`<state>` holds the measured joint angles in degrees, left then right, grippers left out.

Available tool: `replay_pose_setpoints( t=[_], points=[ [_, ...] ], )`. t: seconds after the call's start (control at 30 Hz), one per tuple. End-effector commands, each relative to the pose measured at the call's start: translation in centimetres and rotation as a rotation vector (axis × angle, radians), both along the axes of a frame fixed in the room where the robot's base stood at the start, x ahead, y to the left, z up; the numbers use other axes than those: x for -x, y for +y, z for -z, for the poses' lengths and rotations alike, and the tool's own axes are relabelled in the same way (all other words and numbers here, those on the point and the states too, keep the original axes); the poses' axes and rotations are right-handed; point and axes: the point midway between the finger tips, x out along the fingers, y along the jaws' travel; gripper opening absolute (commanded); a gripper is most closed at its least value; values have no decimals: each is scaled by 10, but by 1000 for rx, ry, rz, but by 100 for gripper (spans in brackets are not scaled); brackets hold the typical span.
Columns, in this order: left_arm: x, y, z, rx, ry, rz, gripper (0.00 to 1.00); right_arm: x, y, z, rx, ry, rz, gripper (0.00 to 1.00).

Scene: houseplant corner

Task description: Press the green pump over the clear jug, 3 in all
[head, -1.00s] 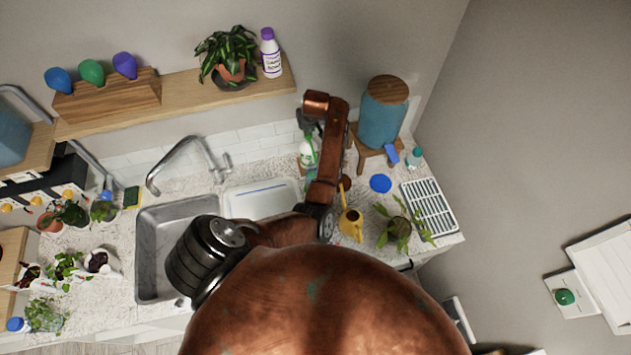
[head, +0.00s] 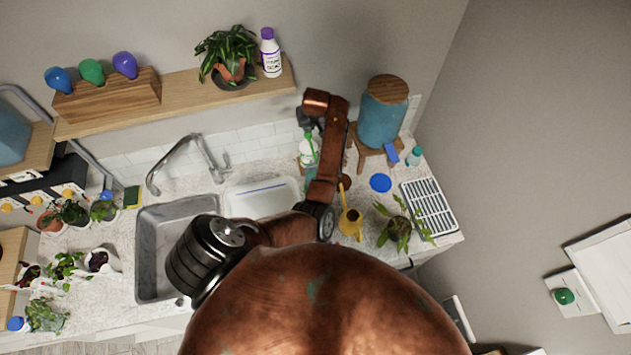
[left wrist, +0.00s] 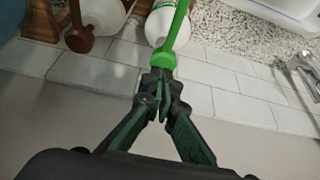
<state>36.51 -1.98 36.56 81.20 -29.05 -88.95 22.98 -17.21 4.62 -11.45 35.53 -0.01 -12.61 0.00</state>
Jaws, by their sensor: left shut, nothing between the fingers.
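The green pump (head: 309,141) tops a white bottle (head: 306,157) at the back of the counter, beside my left forearm. In the left wrist view the green pump (left wrist: 172,32) shows large, its head end just beyond my fingertips, with the white bottle (left wrist: 157,22) behind it. My left gripper (head: 307,122) is over the pump head, shut and empty; its closed fingertips (left wrist: 160,84) meet at the pump in the wrist view. I cannot tell whether they touch it. I cannot make out the clear jug; my arm hides part of the counter. My right gripper is not in view.
A brown pump (left wrist: 79,36) stands close beside the green one. A white tub (head: 262,198), the sink (head: 155,235) and its faucet (head: 178,150) are to the left. A yellow watering can (head: 351,224) and a blue dispenser (head: 381,123) are to the right.

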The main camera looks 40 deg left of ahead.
Motion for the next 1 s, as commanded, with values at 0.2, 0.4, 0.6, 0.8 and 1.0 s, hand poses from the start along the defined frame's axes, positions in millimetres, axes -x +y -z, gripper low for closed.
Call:
replay_pose_setpoints(
  t=[0.2, 0.4, 0.6, 0.8, 1.0],
  points=[
    [0, 0, 8, 1, 1, 0, 0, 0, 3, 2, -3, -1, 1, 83],
    [0, 0, 15, 1, 1, 0, 0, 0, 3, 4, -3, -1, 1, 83],
    [1, -1, 23, 3, 3, 0, 0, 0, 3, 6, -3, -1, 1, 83],
    [1, -1, 26, 4, 4, 0, 0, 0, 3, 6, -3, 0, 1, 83],
    [1, -1, 24, 5, 5, 1, 0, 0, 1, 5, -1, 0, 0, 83]
  ],
)
